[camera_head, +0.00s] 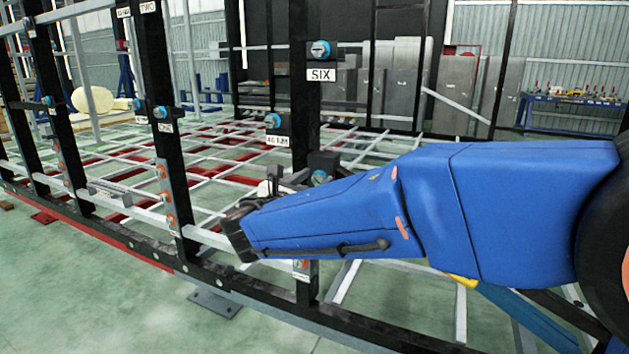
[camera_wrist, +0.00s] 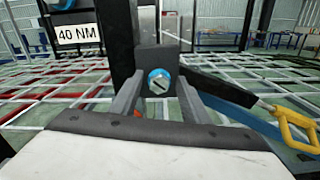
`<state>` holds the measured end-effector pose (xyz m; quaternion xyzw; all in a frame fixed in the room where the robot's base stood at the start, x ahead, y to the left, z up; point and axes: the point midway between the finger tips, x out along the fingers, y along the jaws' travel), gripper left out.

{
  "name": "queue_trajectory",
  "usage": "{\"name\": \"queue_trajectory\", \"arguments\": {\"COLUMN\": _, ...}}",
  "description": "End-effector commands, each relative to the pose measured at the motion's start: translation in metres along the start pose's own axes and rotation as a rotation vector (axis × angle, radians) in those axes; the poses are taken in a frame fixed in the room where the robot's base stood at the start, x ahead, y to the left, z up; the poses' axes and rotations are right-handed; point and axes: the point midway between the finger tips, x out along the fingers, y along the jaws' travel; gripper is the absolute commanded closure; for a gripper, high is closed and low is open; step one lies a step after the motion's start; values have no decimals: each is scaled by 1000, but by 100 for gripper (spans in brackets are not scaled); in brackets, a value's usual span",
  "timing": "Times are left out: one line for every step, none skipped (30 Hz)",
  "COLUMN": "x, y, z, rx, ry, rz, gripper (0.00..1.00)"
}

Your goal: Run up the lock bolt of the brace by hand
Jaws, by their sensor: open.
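A bolt head with a blue collar and a slanted slot (camera_wrist: 158,81) sits in a dark block (camera_wrist: 160,56) on a black upright post. In the head view the same blue-collared bolt (camera_head: 320,177) shows just beyond my gripper's tip. My gripper (camera_wrist: 159,92) is open, with one grey finger on each side of the bolt. I cannot tell whether the fingers touch it. A dark bar (camera_wrist: 222,88) runs from beside the block down to the right, towards a yellow handle-like part (camera_wrist: 295,128); it looks like the brace.
A "40 NM" label (camera_wrist: 79,35) is on the post, up and left of the block. Black posts and the lower chassis rail (camera_head: 240,287) stand close to my arm. A blue workbench (camera_head: 570,112) is far back right.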

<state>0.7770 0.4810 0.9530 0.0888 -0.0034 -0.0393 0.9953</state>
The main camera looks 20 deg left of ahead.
Motion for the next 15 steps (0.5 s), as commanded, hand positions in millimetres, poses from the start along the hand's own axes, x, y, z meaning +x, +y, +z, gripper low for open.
{"name": "queue_trajectory", "arguments": {"x": 3, "y": 0, "z": 0, "rx": 0, "ry": 0, "rz": 0, "gripper": 58}}
{"name": "queue_trajectory", "arguments": {"x": 4, "y": 0, "z": 0, "rx": 0, "ry": 0, "rz": 0, "gripper": 58}}
{"name": "queue_trajectory", "arguments": {"x": 4, "y": 0, "z": 0, "rx": 0, "ry": 0, "rz": 0, "gripper": 58}}
{"name": "queue_trajectory", "arguments": {"x": 5, "y": 0, "z": 0, "rx": 0, "ry": 0, "rz": 0, "gripper": 58}}
{"name": "queue_trajectory", "arguments": {"x": 5, "y": 0, "z": 0, "rx": 0, "ry": 0, "rz": 1, "gripper": 58}}
{"name": "queue_trajectory", "arguments": {"x": 5, "y": 0, "z": 0, "rx": 0, "ry": 0, "rz": 1, "gripper": 58}}
{"name": "queue_trajectory", "arguments": {"x": 5, "y": 0, "z": 0, "rx": 0, "ry": 0, "rz": 1, "gripper": 58}}
{"name": "queue_trajectory", "arguments": {"x": 5, "y": 0, "z": 0, "rx": 0, "ry": 0, "rz": 1, "gripper": 58}}
{"name": "queue_trajectory", "arguments": {"x": 5, "y": 0, "z": 0, "rx": 0, "ry": 0, "rz": 1, "gripper": 58}}
{"name": "queue_trajectory", "arguments": {"x": 5, "y": 0, "z": 0, "rx": 0, "ry": 0, "rz": 1, "gripper": 58}}
{"name": "queue_trajectory", "arguments": {"x": 5, "y": 0, "z": 0, "rx": 0, "ry": 0, "rz": 1, "gripper": 58}}
{"name": "queue_trajectory", "arguments": {"x": 5, "y": 0, "z": 0, "rx": 0, "ry": 0, "rz": 1, "gripper": 65}}
{"name": "queue_trajectory", "arguments": {"x": 5, "y": 0, "z": 0, "rx": 0, "ry": 0, "rz": 1, "gripper": 72}}
{"name": "queue_trajectory", "arguments": {"x": 5, "y": 0, "z": 0, "rx": 0, "ry": 0, "rz": 1, "gripper": 79}}
{"name": "queue_trajectory", "arguments": {"x": 5, "y": 0, "z": 0, "rx": 0, "ry": 0, "rz": 1, "gripper": 89}}
